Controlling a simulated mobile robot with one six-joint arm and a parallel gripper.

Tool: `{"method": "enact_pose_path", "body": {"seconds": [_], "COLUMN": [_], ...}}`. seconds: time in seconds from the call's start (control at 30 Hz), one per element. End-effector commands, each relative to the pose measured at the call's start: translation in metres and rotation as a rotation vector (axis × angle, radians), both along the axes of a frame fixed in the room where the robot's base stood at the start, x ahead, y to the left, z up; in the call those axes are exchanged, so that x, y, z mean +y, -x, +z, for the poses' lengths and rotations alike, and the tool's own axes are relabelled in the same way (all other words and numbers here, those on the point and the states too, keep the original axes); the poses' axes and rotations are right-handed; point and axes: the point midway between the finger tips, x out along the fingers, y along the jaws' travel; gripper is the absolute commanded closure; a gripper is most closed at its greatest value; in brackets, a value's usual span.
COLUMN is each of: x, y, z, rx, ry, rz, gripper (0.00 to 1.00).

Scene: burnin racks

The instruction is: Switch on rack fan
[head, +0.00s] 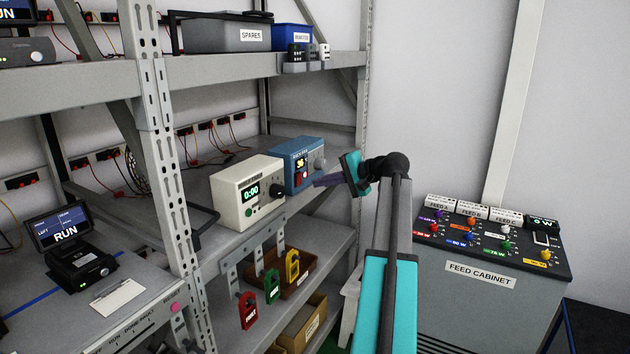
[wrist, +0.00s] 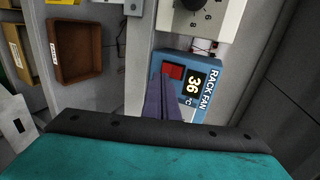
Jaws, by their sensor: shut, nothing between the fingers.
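The rack fan unit is a blue box (head: 310,152) on the middle rack shelf. In the wrist view, the blue box (wrist: 212,72) is labelled RACK FAN and shows 36 °C on its display (wrist: 190,83). A red switch (wrist: 173,71) sits beside the display; its position is unclear. My gripper (head: 316,183) is shut and empty, in front of the box's lower right front. In the wrist view, its purple fingers (wrist: 160,80) point at the box's front, with tips close beside the red switch. I cannot tell whether they touch it.
A cream timer box (head: 247,190) reading 0:00 stands directly left of the blue box. Red, green and yellow tags (head: 271,286) hang below the shelf edge near a brown bin (head: 303,277). The feed cabinet (head: 480,275) stands to the right, with clear wall behind.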

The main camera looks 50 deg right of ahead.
Motion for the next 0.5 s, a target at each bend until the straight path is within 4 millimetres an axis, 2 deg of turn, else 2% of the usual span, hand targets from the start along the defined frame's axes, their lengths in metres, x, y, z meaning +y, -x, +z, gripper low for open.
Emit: {"method": "enact_pose_path", "body": {"seconds": [0.1, 0.5], "x": [-0.006, -0.019], "y": [0.022, 0.076], "z": [0.002, 0.013], "rx": [-0.002, -0.002], "ry": [0.003, 0.002], "rz": [-0.005, -0.001], "gripper": [1.00, 1.00]}}
